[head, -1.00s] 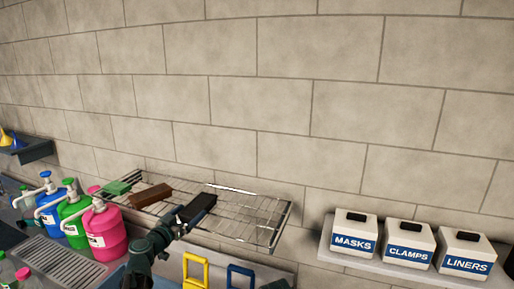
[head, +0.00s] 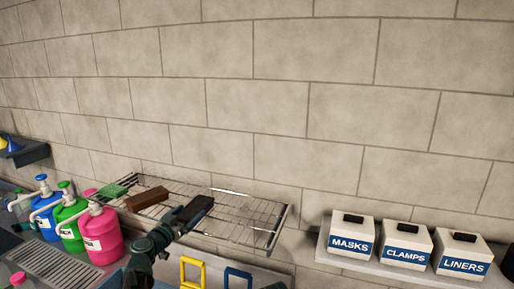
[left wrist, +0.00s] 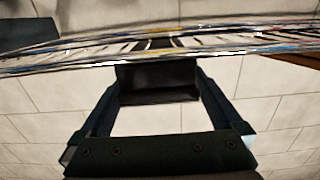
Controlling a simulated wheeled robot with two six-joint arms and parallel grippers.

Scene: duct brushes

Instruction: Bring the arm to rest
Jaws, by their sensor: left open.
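My left gripper (head: 181,222) is in the head view at the front edge of the wire rack (head: 250,226), close to a black brush block (head: 196,208). In the left wrist view the jaws (left wrist: 158,92) are open, with a dark block (left wrist: 157,78) showing between and beyond the fingertips. Whether they touch it I cannot tell. A brown block (head: 147,198) and a green one (head: 113,191) lie further left on the rack. My right gripper does not show.
Pink (head: 103,236), green (head: 70,226) and blue (head: 45,215) pump bottles stand left of the rack. Yellow (head: 192,272) and blue (head: 238,278) handles are below it. White labelled boxes (head: 405,250) sit on a shelf at right. A block wall is behind.

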